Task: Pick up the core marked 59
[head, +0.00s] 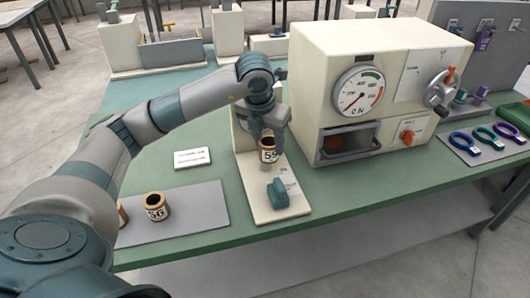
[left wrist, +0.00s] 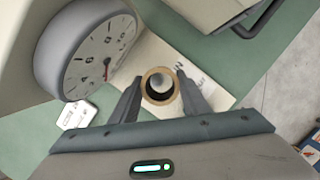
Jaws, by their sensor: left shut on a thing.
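My left gripper (head: 268,142) is shut on a small tan core (head: 268,155) with a black-and-white label. The label starts with 5; the second digit is hard to read and could be 9. It is held upright over a cream stand base (head: 258,197). In the left wrist view the core (left wrist: 147,88) shows from above as a ring between the fingertips (left wrist: 160,90), with a pale round thing inside its opening. I cannot tell whether the core is around a post or above it. My right gripper is not in view.
A core marked 56 (head: 156,206) stands on a grey mat (head: 195,215); another core (head: 122,214) is mostly hidden by my arm. A teal block (head: 278,193) is on the stand base. A cream oven-like machine (head: 375,65) stands right, with colored rings (head: 485,134) beyond.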

